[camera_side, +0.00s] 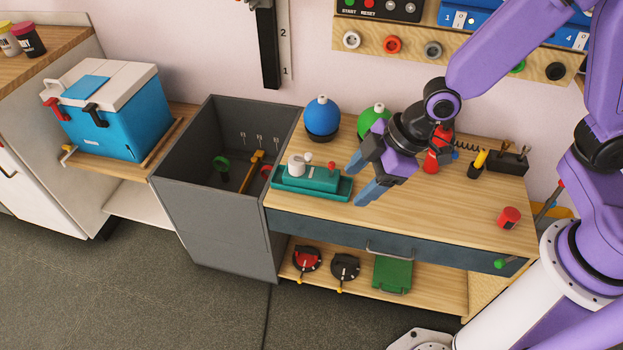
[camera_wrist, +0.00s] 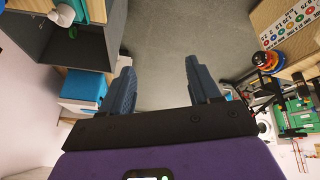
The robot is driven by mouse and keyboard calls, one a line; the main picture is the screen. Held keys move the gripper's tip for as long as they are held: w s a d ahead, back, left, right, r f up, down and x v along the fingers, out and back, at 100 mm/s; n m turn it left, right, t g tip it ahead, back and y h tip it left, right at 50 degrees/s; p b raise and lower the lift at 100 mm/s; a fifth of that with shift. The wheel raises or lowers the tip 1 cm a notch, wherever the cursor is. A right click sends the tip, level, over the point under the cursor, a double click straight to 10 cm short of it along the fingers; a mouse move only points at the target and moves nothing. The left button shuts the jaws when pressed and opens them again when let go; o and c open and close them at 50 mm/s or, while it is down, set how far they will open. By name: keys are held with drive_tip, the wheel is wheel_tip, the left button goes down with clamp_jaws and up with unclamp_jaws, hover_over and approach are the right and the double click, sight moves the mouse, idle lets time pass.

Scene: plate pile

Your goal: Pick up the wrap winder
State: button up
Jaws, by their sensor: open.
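No label marks the wrap winder. The teal device (camera_side: 322,179) with a white drum and a small red knob, on the left end of the wooden workbench, may be it, but I cannot tell for sure. A teal edge and a white round part (camera_wrist: 59,15) show at the top left of the wrist view, partly cut off. My gripper (camera_side: 363,177) is open and empty. In the side view its blue fingers appear just right of the teal device, apparently above the bench. In the wrist view the gripper (camera_wrist: 158,72) has floor between its fingers.
A grey open bin (camera_side: 225,215) stands left of the workbench (camera_side: 440,210). Blue (camera_side: 322,118) and green (camera_side: 374,119) round objects stand behind the device. A red object (camera_side: 438,152) is behind my gripper. A red cup (camera_side: 509,217) stands at right; the bench's front middle is clear.

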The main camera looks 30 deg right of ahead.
drive_tip(key=w+a+f+n+t, duration=0.15)
drive_tip(key=w+f+t, duration=0.55)
drive_tip(key=w+f, duration=0.95)
drive_tip(key=d+f+n+t+h, duration=0.1)
drive_tip(key=d+f+n+t, duration=0.3)
drive_tip(key=d+f+t, duration=0.3)
drive_tip(key=shift+d+f+t+h, duration=0.3)
drive_tip(key=shift+d+f, duration=0.15)
drive_tip(key=shift+d, duration=1.8)
drive_tip(key=shift+w, duration=0.2)
hover_over(308, 170)
drive_tip(key=s+d, duration=0.1)
drive_tip(key=s, duration=0.4)
drive_tip(key=shift+d, duration=0.1)
drive_tip(key=shift+w+a, duration=0.2)
drive_tip(key=shift+w, duration=0.65)
drive_tip(key=shift+w+a, duration=0.2)
drive_tip(key=shift+w, duration=0.7)
drive_tip(key=shift+w+a, duration=0.2)
drive_tip(key=shift+w, duration=0.65)
